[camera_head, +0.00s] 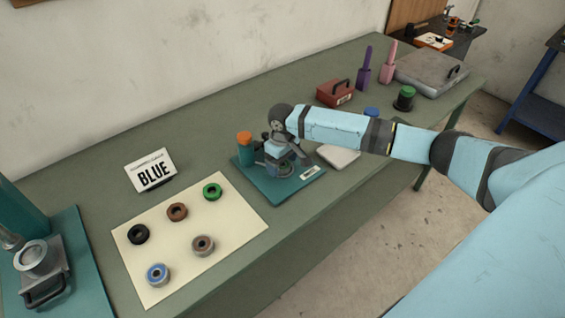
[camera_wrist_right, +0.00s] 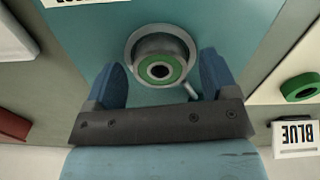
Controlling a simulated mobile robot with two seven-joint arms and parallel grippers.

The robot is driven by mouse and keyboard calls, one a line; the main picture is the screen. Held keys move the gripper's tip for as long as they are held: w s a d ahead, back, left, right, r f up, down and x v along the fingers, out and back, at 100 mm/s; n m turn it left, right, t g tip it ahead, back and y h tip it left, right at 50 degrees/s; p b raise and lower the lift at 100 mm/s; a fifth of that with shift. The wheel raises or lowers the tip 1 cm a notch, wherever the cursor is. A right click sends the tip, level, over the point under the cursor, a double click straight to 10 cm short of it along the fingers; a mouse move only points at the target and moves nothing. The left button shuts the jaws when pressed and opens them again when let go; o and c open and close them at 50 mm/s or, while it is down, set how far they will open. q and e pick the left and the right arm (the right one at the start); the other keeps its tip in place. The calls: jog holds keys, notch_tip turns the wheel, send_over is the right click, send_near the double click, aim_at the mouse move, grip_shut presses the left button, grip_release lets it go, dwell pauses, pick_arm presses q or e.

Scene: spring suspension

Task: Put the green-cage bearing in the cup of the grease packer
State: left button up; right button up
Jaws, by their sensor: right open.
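The green-cage bearing (camera_wrist_right: 160,70) lies in the round metal cup (camera_wrist_right: 138,44) of the grease packer, its green ring facing up around a dark bore. The cup rim shows all around it. The grease packer stands on a teal base (camera_head: 299,186) in the head view, its cup mostly hidden there by my right arm and gripper. My right gripper (camera_wrist_right: 158,72) is open over the cup, with one blue finger on each side and apart from the bearing. In the head view my right gripper (camera_head: 282,147) points down at the packer. My left gripper is out of view.
A cream mat (camera_head: 235,218) holds a green ring (camera_head: 212,191), a black ring, a brown ring and two metal bearings. A BLUE sign (camera_head: 152,171) stands behind it. An orange-capped container (camera_head: 244,146) is close beside the packer. A red box (camera_head: 335,93) stands farther back.

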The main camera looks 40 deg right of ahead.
aim_at(282, 164)
notch_tip(282, 164, up, 12)
dwell(0.4)
jog(key=shift+f, duration=0.15)
